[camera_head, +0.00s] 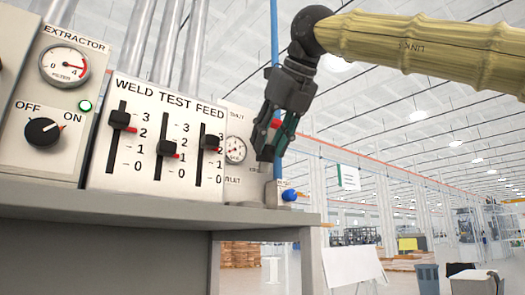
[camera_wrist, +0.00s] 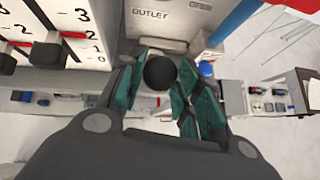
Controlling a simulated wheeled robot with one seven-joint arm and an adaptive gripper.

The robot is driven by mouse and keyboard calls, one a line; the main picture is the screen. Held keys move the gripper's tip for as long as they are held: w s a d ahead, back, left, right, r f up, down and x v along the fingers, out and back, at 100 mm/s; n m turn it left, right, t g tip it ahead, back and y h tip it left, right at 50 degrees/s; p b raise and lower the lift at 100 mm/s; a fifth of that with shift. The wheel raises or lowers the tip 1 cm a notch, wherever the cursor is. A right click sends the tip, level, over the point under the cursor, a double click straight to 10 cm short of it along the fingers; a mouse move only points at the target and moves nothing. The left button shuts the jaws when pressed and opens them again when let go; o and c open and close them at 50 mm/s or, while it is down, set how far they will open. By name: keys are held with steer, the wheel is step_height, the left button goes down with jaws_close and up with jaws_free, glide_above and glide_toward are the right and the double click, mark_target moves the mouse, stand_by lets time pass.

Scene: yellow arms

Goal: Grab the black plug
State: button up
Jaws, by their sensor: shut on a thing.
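The black plug (camera_wrist: 160,72) shows in the wrist view as a dark round shape between the teal finger pads. My gripper (camera_wrist: 158,90) is shut on it. In the head view my gripper (camera_head: 270,150) points down at the right end of the grey console, above the ledge. A panel marked OUTLET (camera_wrist: 165,18) lies beyond the plug in the wrist view.
The console ledge (camera_head: 150,206) runs below the WELD TEST FEED slider panel (camera_head: 150,165). A blue pipe (camera_head: 275,40) rises behind my gripper. A blue knob (camera_head: 290,195) sits on a small grey block at the ledge's end. Open air lies to the right.

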steer(key=s+d+r+g+b, duration=0.1)
steer(key=s+d, duration=0.2)
steer(key=s, duration=0.4)
steer(key=s+d+r+g+h+b, duration=0.1)
steer(key=s+d+g, duration=0.1)
steer(key=s, duration=0.6)
steer(key=shift+d+b, duration=0.3)
steer(key=shift+d, duration=0.55)
